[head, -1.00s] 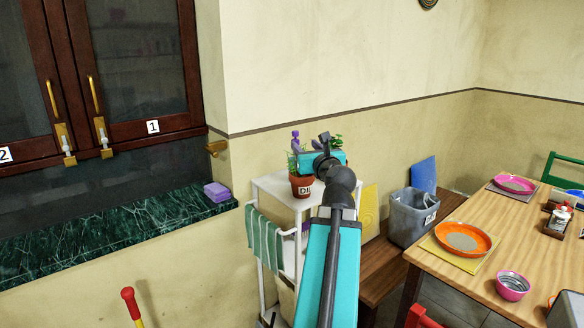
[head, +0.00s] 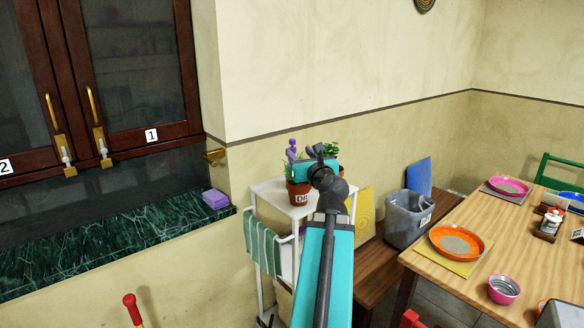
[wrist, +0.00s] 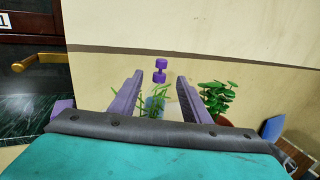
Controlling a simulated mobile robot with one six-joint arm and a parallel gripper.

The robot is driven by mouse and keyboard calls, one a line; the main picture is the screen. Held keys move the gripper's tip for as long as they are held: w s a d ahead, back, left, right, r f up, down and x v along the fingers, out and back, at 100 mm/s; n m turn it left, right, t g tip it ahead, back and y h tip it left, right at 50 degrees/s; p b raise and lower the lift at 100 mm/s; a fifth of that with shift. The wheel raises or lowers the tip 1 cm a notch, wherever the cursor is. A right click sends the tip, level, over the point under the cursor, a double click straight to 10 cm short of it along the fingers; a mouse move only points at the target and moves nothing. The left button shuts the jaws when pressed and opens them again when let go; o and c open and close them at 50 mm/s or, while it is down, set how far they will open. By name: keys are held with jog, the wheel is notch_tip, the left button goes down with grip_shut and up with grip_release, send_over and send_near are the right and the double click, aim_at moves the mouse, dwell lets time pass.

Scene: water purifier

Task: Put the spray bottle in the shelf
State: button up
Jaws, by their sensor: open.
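A purple-topped object with a bluish body, which looks like the spray bottle (wrist: 160,66), shows between and beyond my fingers in the wrist view. Its purple top (head: 292,147) shows in the head view above the white shelf stand (head: 267,190), among the plants. Leaves hide part of its body. My gripper (wrist: 160,76) is open and empty, its two fingers to the left and right of the bottle in the picture. In the head view my gripper (head: 318,152) is over the stand; I cannot tell how far it is from the bottle.
A potted plant (head: 299,194) stands on the stand's top, with another plant (wrist: 215,98) right of my fingers. A green striped towel (head: 262,241) hangs at the stand's side. A grey bin (head: 405,217) and the dining table (head: 455,275) are to the right. The wall is close behind.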

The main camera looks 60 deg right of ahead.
aim_at(294, 149)
jog(key=shift+p+x, duration=0.8)
jog(key=shift+p, duration=2.75)
jog(key=shift+p+x, duration=0.4)
jog(key=shift+x, duration=2.5)
jog(key=shift+s, duration=0.15)
jog(key=shift+d, duration=0.1)
jog(key=shift+p+x, duration=0.75)
jog(key=shift+x, duration=1.85)
grip_shut()
